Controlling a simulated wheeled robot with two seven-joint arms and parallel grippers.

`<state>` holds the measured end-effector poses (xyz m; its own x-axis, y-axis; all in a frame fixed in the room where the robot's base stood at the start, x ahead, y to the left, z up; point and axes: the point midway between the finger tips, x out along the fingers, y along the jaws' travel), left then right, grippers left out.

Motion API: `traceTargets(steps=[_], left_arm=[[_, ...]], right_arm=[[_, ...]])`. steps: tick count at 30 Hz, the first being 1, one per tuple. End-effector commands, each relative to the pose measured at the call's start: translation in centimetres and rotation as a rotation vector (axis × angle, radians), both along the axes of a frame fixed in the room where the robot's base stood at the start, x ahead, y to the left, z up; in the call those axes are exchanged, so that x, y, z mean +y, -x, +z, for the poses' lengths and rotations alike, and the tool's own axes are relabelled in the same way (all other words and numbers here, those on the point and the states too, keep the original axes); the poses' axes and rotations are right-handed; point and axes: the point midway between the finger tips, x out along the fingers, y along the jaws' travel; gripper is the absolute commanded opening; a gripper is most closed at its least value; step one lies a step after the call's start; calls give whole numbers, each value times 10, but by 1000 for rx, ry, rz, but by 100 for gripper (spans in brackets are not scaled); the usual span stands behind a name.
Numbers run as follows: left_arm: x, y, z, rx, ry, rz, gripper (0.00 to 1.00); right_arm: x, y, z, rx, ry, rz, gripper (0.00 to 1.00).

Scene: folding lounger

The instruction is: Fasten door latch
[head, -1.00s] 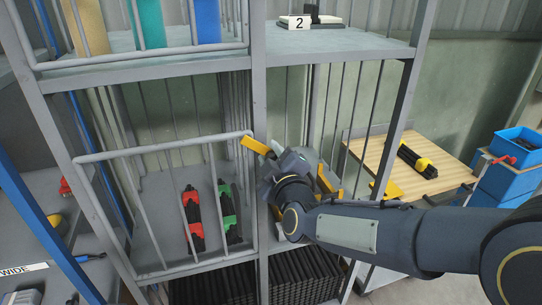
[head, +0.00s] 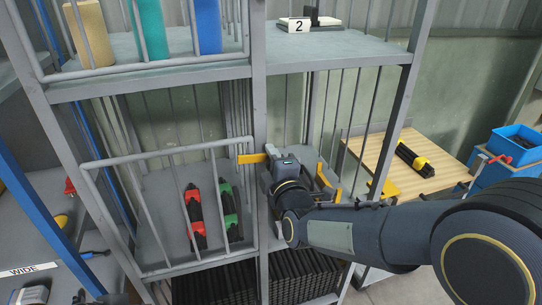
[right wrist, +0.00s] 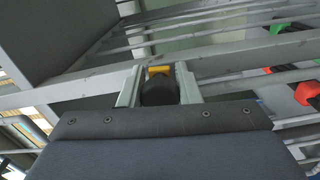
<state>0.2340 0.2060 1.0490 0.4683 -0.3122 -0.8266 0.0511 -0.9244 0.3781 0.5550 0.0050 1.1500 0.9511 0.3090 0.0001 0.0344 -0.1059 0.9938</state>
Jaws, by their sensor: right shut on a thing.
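The yellow latch (head: 250,158) lies about level across the grey shelf post, its left end at the upper right edge of the barred door (head: 180,152). The door stands across the front of the lower left compartment, its right edge close to the post. My right gripper (head: 275,157) is at the post, at the right end of the latch. In the right wrist view its two fingers (right wrist: 159,88) are shut on the latch's dark knob, with the latch's yellow part (right wrist: 158,70) behind it.
Red and green holders with dark rods (head: 195,215) lie inside the barred compartment. A shelf (head: 330,50) with a number 2 sign is above my gripper. A wooden table (head: 400,158) and blue bins (head: 510,150) stand at the right.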

Motion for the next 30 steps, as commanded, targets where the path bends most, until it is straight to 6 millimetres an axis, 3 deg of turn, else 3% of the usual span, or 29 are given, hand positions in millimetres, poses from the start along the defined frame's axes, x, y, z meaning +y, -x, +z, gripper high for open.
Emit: traceTargets(steps=[9,24,25,26,30], left_arm=[[0,0,6,0,0,0,0],[0,0,6,0,0,0,0],[0,0,6,0,0,0,0],[0,0,6,0,0,0,0],[0,0,6,0,0,0,0]], right_arm=[[0,0,-1,-32,107,0,0],[0,0,-1,-37,125,1,0],[0,0,-1,-37,125,1,34],[0,0,-1,-37,125,1,38],[0,0,-1,-38,122,1,39]])
